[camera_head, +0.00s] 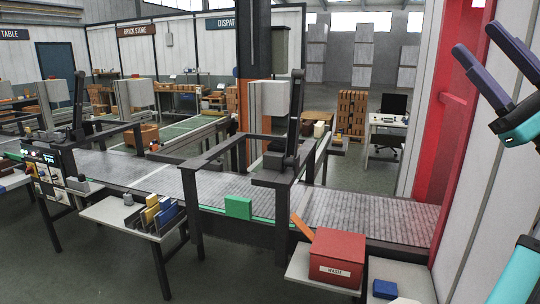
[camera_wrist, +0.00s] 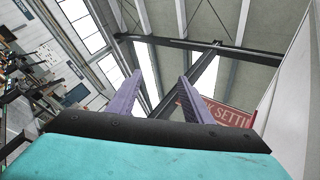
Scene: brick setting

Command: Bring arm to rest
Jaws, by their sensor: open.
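My gripper (camera_head: 496,68) is at the upper right in the head view, raised well above the conveyor and the small tables, beside a white wall panel. Its two purple fingers stand apart with nothing between them. In the wrist view, the fingers (camera_wrist: 158,98) point up toward the ceiling beams and skylights, and the gap between them is empty. A turquoise part of my arm shows at the lower right of the head view. The gripper touches nothing that I can see.
A conveyor (camera_head: 370,215) runs across the middle, with a green block (camera_head: 238,207) at its near edge. A red waste box (camera_head: 337,258) stands at the front right, near a blue block (camera_head: 384,289). A red post (camera_head: 452,120) and white wall (camera_head: 490,190) stand close to my arm.

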